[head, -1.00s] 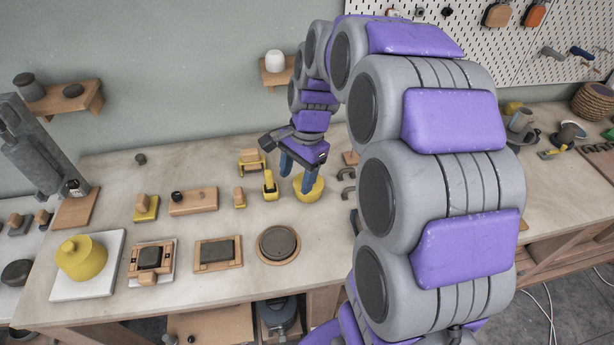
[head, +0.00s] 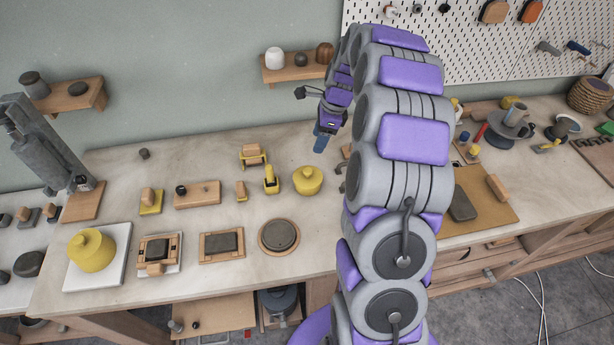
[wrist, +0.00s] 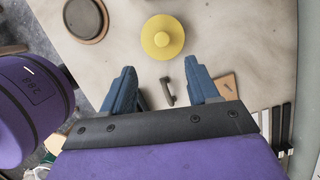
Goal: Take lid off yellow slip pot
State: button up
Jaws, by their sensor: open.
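A round yellow pot (head: 307,182) with a knobbed lid on it stands upright on the bench, right of the middle row of small tools. It shows from above in the wrist view (wrist: 163,37), beyond my fingertips and apart from them. A second, larger yellow lidded pot (head: 91,251) stands on a white slab at the front left. I cannot tell which of the two is the slip pot. My gripper (head: 320,143) is above the bench behind the nearer pot, with blue fingers spread open and empty in the wrist view (wrist: 160,68).
A round dark disc on a wooden base (head: 279,236) lies in front of the nearer pot. Several wooden blocks and yellow tools stand to its left. A dark curved handle (wrist: 166,91) lies below my fingers in the wrist view. A wall shelf (head: 292,75) is behind my arm.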

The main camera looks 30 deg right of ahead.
jog(key=b, duration=0.2)
send_over(309, 170)
jog(key=f, duration=1)
jog(key=shift+s+d, duration=0.2)
jog(key=shift+d, duration=0.05)
jog(key=x, duration=0.4)
jog(key=shift+d+f+b, duration=0.25)
jog(key=shift+f+b, duration=0.05)
jog(key=shift+f, duration=0.1)
jog(key=shift+r, duration=0.1)
jog(key=c, duration=1.1)
jog(key=shift+o, duration=0.2)
